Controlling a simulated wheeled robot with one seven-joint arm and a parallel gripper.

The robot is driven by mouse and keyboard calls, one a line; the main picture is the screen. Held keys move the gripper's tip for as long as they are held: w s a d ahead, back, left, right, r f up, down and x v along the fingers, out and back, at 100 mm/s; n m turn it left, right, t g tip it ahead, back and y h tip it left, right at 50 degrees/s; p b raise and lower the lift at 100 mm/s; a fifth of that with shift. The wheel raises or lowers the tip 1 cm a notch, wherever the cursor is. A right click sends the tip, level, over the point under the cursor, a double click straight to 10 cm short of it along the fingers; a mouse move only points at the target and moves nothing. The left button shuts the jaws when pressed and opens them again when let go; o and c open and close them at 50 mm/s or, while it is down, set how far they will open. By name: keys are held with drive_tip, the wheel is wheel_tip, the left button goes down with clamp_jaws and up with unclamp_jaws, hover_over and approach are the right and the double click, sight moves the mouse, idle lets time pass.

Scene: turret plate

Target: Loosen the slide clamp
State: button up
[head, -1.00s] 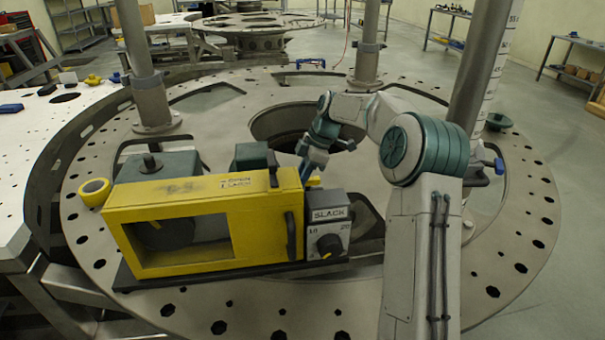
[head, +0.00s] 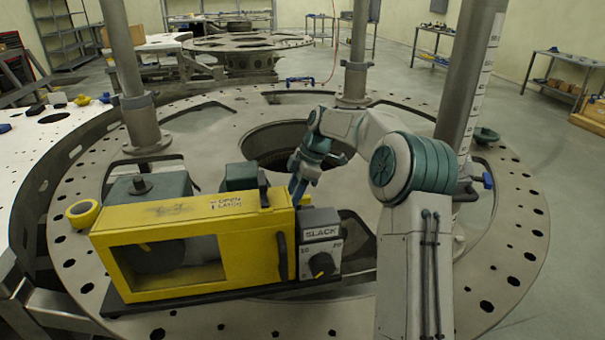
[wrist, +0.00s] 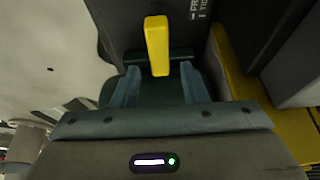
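A yellow lever (wrist: 157,45) stands out from a dark block (wrist: 195,35) marked with a partly cut-off label that seems to read "FREE" and "TIGHT"; I take it as the slide clamp's lever. In the wrist view my gripper (wrist: 160,82) is open, with a blue-grey finger on each side of the lever's lower end. Whether either finger touches it, I cannot tell. In the head view my gripper (head: 299,190) points down behind the right end of the yellow-framed machine (head: 190,215).
A grey box marked "SLACK" with a dial (head: 320,262) sits at the machine's right end. A yellow tape roll (head: 82,213) lies to its left. Upright posts (head: 357,60) stand on the round plate (head: 480,250), which has a large central opening.

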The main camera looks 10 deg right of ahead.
drive_tip(key=v, duration=1.2)
drive_tip(key=shift+d+r, duration=0.2)
drive_tip(key=shift+r, duration=0.15)
